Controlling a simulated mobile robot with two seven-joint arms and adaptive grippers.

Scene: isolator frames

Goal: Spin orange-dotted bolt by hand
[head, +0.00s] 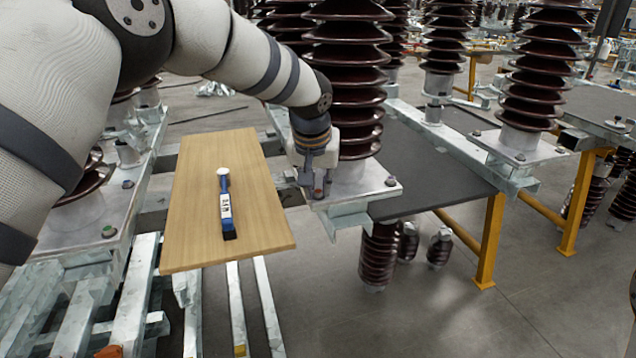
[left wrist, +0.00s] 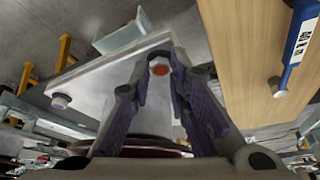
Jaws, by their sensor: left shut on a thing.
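The orange-dotted bolt (head: 318,193) stands at the near corner of the pale metal base plate (head: 362,182) under a brown insulator. Its orange-red top shows in the left wrist view (left wrist: 159,69). My left gripper (head: 319,184) points down over this corner and is shut on the bolt, with one finger on each side of its head. In the left wrist view the fingertips (left wrist: 157,57) flank the bolt head. The lower part of the bolt is hidden.
A wooden board (head: 265,215) left of the gripper bears a blue tool (head: 226,205). The tall ribbed insulator (head: 347,80) rises close behind my gripper.

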